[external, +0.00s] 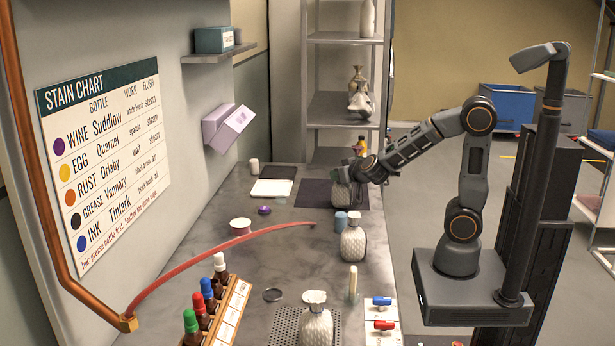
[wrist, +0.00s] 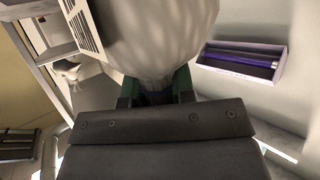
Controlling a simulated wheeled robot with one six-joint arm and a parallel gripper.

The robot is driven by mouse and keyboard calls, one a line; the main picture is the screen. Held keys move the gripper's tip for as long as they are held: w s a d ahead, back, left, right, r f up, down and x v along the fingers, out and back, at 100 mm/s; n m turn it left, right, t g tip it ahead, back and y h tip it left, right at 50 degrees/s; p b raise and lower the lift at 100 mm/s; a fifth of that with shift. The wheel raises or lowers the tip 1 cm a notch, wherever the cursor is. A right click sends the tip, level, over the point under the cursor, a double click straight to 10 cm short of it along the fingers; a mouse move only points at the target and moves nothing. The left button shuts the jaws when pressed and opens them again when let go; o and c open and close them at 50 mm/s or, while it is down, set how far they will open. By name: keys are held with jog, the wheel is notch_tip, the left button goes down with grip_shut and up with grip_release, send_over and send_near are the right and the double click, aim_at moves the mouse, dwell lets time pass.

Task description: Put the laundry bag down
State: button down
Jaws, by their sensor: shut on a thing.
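A pale quilted laundry bag (external: 341,194) is at my gripper (external: 350,174), over the dark mat (external: 315,193) at the far end of the counter. In the wrist view the bag (wrist: 150,40) fills the upper middle, large and pale. My gripper (wrist: 156,92) is shut on its narrowed end, between green finger pads. I cannot tell if the bag's base touches the mat.
Similar bags stand nearer on the counter (external: 250,265): one in the middle (external: 353,244), one at the front (external: 317,326). A shelf rack (external: 340,38) stands behind.

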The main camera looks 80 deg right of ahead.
notch_tip(320, 180, up, 8)
jog(key=p, duration=0.4)
jog(key=w+a+r+n+t+y, duration=0.2)
jog(key=w+a+n+t+y, duration=0.15)
jog(key=a, duration=0.25)
jog(key=a+r+n+g+y+p, duration=0.2)
jog(key=a+n+y+p, duration=1)
jog(key=a, duration=1.9)
jog(key=w+a+f+n+y+b, duration=0.1)
jog(key=w+a+f+y+b, duration=0.1)
jog(key=w+f, duration=0.4)
jog(key=w+a+f+n+y+b, duration=0.2)
jog(key=w+a+f+b, duration=0.1)
jog(key=w+f, duration=0.3)
jog(key=shift+w+a+f+g+b, duration=0.25)
jog(key=shift+a+f+g+b, duration=0.1)
jog(key=shift+f, duration=0.15)
